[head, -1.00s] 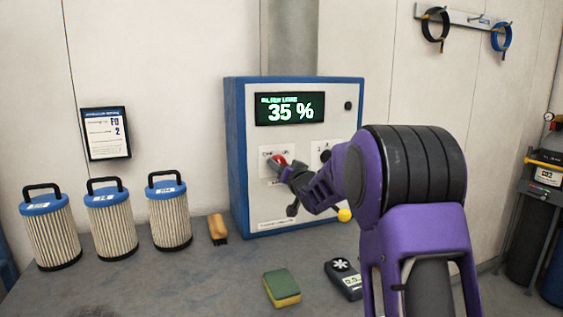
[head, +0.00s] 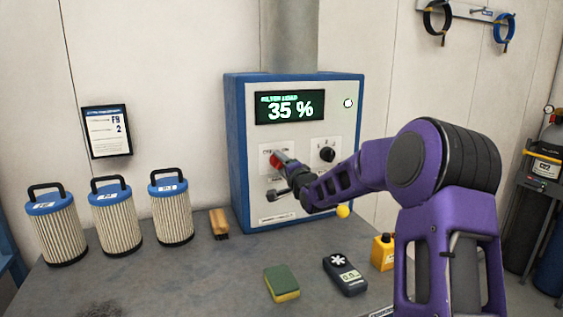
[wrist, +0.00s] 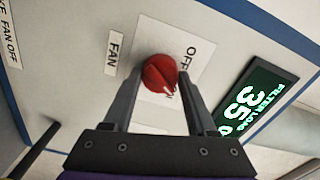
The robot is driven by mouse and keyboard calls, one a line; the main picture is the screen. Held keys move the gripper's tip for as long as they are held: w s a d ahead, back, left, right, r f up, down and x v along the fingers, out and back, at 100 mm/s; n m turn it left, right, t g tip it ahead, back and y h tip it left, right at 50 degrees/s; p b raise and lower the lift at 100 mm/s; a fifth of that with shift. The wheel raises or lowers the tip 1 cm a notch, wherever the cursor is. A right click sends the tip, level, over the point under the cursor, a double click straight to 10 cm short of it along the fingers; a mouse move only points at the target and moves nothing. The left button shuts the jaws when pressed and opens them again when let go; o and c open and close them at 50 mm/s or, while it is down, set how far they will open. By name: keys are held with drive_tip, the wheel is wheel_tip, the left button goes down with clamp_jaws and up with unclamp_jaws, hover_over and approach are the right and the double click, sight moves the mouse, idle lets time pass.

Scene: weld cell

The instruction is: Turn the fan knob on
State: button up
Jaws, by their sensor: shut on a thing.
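The red fan knob (head: 275,159) is on the white front panel of the blue-edged cabinet (head: 236,150). In the wrist view the knob (wrist: 159,73) is beside a "FAN" label, on a white plate marked "OFF"; the rest of the plate's lettering is partly hidden. My gripper (wrist: 157,84) is shut on the knob, one finger on each side. In the head view my gripper (head: 284,164) reaches the knob from the right and partly covers it. The display (head: 290,107) reads 35 %. A small round lamp (head: 348,103) right of it shows white.
A black knob (head: 327,154) is right of the red one. A dark lever (head: 277,194) is below.

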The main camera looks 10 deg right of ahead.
drive_tip(key=shift+m, duration=1.3)
drive_tip(key=shift+m+p, duration=0.3)
drive_tip(key=o, duration=1.4)
drive_tip(key=shift+c, duration=0.2)
drive_tip(key=s+d, duration=0.3)
drive_tip(key=s, duration=1.4)
drive_tip(key=shift+d, duration=0.2)
